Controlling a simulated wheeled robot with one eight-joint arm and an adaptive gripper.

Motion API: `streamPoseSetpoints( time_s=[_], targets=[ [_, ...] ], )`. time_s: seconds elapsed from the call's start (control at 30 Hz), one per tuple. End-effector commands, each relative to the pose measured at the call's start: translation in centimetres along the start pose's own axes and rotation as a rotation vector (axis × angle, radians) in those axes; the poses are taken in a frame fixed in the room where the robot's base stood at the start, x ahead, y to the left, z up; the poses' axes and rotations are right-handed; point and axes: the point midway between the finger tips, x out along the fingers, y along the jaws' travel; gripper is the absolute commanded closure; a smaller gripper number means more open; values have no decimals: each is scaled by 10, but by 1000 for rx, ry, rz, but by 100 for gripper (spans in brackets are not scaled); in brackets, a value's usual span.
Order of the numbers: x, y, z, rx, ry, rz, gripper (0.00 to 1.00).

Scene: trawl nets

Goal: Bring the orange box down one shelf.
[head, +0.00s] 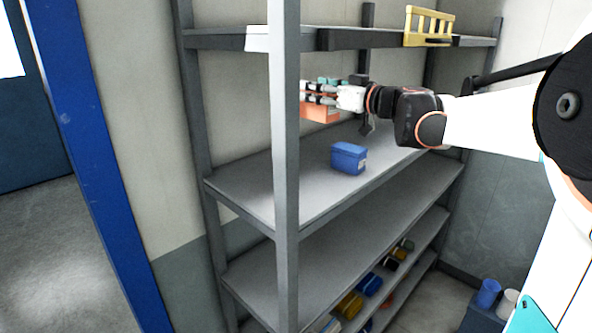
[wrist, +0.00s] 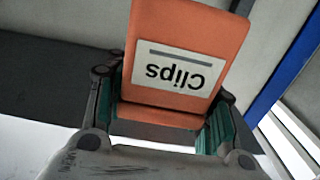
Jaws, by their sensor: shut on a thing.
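The orange box (head: 320,112) is in my gripper (head: 322,93), held in the air above the shelf that bears a blue box and below the top shelf. In the wrist view the orange box (wrist: 185,60) has a white label reading "Clips", upside down in the picture. The green pads of my gripper (wrist: 170,130) press on both its sides.
A blue box (head: 349,158) stands on that shelf, right of the held box. A grey front post (head: 285,130) stands near the gripper. The top shelf (head: 345,38) is above, with a yellow rack (head: 428,25) on it. Lower shelves hold several small items.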

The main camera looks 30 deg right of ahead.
Motion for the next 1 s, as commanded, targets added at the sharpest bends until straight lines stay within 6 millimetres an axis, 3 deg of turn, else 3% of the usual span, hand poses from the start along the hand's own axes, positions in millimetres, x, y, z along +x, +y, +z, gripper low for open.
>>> streamPoseSetpoints(
  time_s=[0.17, 0.7, 1.0],
  targets=[
    [-2, -2, 16, 0, 0, 1, 82],
    [-1, -1, 136, 0, 0, 1, 82],
    [-2, -2, 166, 0, 0, 1, 82]
  ],
)
